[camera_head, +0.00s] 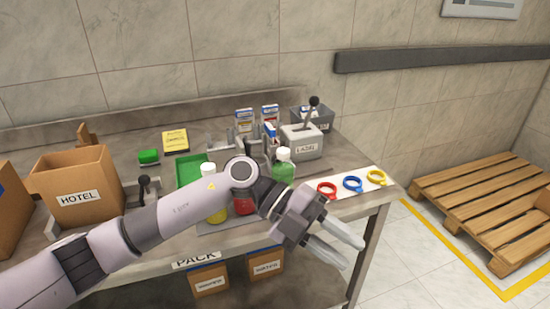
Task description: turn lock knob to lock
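A small dark knob or handle (143,185) stands near the front of the table, right of the HOTEL box. A grey box (301,143) at the right back carries a lever with a black ball (314,101). I cannot tell which of these is the lock knob, nor its lock position. My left gripper (353,254) hangs over the front right of the table, its two pale fingers apart with nothing between them. It is well away from the dark knob and in front of and below the grey box. My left arm hides part of the table's middle. My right gripper is not in view.
A cardboard HOTEL box (76,188) stands at the left. A green tray (190,172), a white-capped green bottle (284,167) and small cartons (245,119) fill the middle. Red, blue (352,183) and yellow rings lie on a white strip at the right. A pallet (480,200) lies beyond.

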